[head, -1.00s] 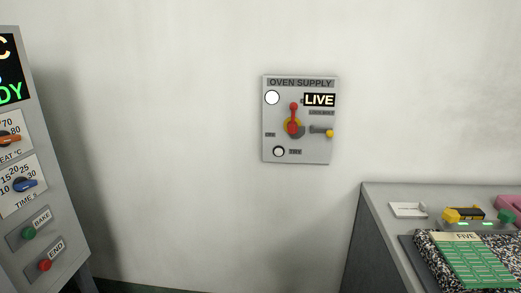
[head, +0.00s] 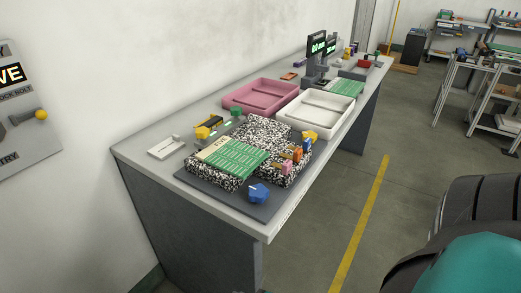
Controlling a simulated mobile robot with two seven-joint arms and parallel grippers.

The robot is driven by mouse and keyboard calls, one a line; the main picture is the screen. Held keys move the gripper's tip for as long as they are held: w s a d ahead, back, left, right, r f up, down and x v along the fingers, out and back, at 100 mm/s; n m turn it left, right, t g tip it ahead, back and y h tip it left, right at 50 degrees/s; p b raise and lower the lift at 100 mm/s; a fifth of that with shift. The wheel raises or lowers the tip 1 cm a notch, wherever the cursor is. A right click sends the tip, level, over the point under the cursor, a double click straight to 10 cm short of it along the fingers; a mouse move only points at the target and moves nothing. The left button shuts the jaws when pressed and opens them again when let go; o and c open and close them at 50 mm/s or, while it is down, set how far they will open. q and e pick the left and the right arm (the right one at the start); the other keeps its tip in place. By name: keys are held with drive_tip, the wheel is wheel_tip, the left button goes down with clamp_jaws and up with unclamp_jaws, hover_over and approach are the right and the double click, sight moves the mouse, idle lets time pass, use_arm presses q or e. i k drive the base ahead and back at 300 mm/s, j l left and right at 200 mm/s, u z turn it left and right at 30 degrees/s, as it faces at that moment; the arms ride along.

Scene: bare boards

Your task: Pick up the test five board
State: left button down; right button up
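The test five board (head: 232,158) is a green panel with a cream strip lettered along its far left edge. It lies on a black-and-white speckled block (head: 268,131) near the front left of the grey bench (head: 269,226). Another green board (head: 346,87) lies farther along the bench, by the displays; its lettering is too small to read. Neither of my grippers shows in the head view. A dark and teal rounded part, likely mine, fills the lower right corner.
A pink tray (head: 237,103) and a white tray (head: 342,124) stand behind the speckled block. A blue piece (head: 259,193) sits on the dark mat's front corner. Yellow, orange and pink pieces are around the block. Open floor with a yellow line (head: 358,222) lies right of the bench.

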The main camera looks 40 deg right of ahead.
sight(233, 156)
drive_tip(key=i+j+z, duration=0.15)
drive_tip(key=j+z, duration=0.15)
drive_tip(key=z, duration=0.15)
drive_tip(key=i+j+z, duration=0.1)
drive_tip(key=j+z, duration=0.25)
drive_tip(key=z, duration=0.15)
